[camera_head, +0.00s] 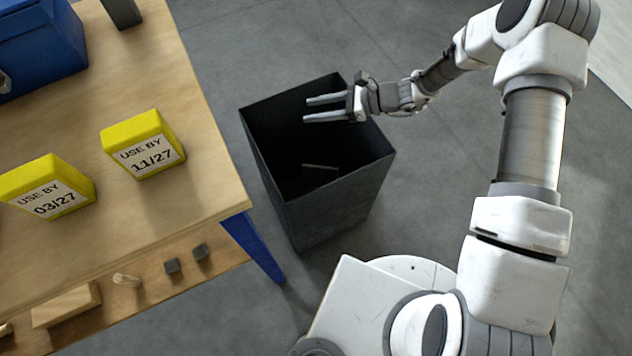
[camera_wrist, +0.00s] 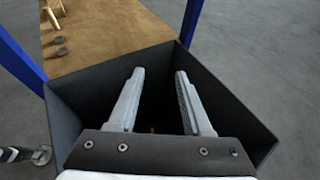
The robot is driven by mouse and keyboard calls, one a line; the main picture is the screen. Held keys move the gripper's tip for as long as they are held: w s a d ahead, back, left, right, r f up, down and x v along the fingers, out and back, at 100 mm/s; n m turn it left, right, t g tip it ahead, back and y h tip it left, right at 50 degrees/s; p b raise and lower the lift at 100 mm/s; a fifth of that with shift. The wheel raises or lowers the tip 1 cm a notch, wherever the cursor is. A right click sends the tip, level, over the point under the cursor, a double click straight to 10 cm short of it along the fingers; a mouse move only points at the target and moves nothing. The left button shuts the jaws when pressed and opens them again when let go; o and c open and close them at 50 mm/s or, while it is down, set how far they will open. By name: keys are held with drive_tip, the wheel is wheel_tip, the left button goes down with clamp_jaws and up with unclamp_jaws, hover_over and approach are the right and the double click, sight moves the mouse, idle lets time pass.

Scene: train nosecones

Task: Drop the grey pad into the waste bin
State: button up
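The dark waste bin (camera_head: 335,208) stands on the floor right of the workbench; its walls also surround my fingers in the wrist view (camera_wrist: 228,98). My gripper (camera_head: 307,109) is over the bin's mouth, its two fingers apart and nothing between them; the wrist view shows the same empty gap (camera_wrist: 160,73). A small flat greyish piece (camera_head: 321,172) shows dimly inside the bin, below my gripper. It may be the grey pad, but the shadow hides its shape. No other grey pad is clear in view.
The wooden workbench (camera_head: 185,205) carries two yellow dated blocks (camera_head: 143,144) (camera_head: 47,187) and a blue box (camera_head: 38,45). Its lower shelf (camera_head: 140,308) holds two small dark cubes (camera_head: 172,266) (camera_head: 201,252) and wooden pieces. A blue leg (camera_head: 252,247) stands near the bin. Floor behind the bin is clear.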

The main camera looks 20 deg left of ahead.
drive_tip(key=shift+d, duration=0.1)
drive_tip(key=p+v, duration=0.3)
drive_tip(key=v, duration=1.4)
drive_tip(key=shift+p, duration=0.35)
drive_tip(key=shift+d+r, duration=0.15)
drive_tip(key=shift+d, duration=0.05)
drive_tip(key=s+d+r+n+t+h, duration=0.1)
drive_tip(key=s+d+r+n+h, duration=0.3)
drive_tip(key=r, duration=0.5)
drive_tip(key=s+d+r+n+t+h, duration=0.1)
drive_tip(key=s+d+r+n+h, duration=0.3)
drive_tip(key=r, duration=0.5)
drive_tip(key=s+d+r+n+t+h, duration=0.5)
drive_tip(key=s+d+r+n+t, duration=0.15)
drive_tip(key=s+d+r, duration=0.55)
wheel_tip(320, 180, up, 16)
drive_tip(key=s+t+p, duration=0.1)
drive_tip(key=p, duration=1.6)
drive_tip(key=shift+d, duration=0.2)
